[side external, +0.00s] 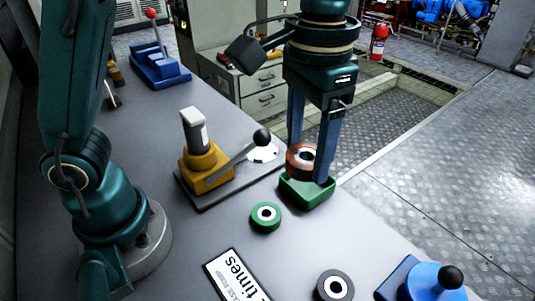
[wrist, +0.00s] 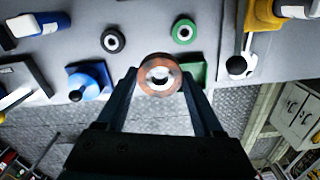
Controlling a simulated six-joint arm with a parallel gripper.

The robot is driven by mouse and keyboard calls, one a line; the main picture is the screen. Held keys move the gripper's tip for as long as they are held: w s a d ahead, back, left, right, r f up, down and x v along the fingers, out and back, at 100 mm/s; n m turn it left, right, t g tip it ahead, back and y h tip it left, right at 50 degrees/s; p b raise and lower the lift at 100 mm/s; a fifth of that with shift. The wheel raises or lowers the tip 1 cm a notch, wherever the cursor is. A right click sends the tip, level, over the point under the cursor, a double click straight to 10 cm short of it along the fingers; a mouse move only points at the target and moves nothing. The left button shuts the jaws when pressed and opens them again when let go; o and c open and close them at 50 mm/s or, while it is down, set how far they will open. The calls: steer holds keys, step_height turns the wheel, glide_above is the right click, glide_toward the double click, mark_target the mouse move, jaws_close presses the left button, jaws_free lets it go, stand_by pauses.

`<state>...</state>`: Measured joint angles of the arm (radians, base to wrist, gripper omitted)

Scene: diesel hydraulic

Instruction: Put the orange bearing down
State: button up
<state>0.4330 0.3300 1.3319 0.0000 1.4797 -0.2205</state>
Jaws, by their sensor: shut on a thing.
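The orange bearing (side external: 293,163), a coppery ring with a pale inner ring and dark bore, is between the fingers of my gripper (side external: 308,166). My gripper is shut on it. In the wrist view the bearing (wrist: 146,83) sits between the two fingertips (wrist: 159,76). In the side view it is just over a small green open tray (side external: 308,193) near the bench edge. The right finger reaches down to the tray and hides part of it. I cannot tell whether the bearing touches the tray. In the wrist view the tray (wrist: 199,73) is partly behind the right finger.
A green bearing (side external: 256,220) lies on the grey bench in front of the tray. A dark bearing (side external: 322,289) lies farther forward. A yellow lever device (side external: 205,172) stands left of the tray. A blue device (side external: 435,280) is at front right. The bench edge is close behind the tray.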

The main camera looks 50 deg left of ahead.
steer(key=w+a+n, duration=0.3)
steer(key=a+n, duration=0.3)
steer(key=a, duration=0.3)
steer(key=w+a+n, duration=0.3)
steer(key=a+n, duration=0.3)
steer(key=a, duration=0.3)
glide_above(306, 188)
steer(key=shift+m, duration=0.3)
step_height(306, 188, down, 12)
steer(key=shift+f, duration=2.05)
steer(key=o, duration=1.2)
steer(key=shift+f, duration=0.15)
steer(key=shift+c, duration=0.2)
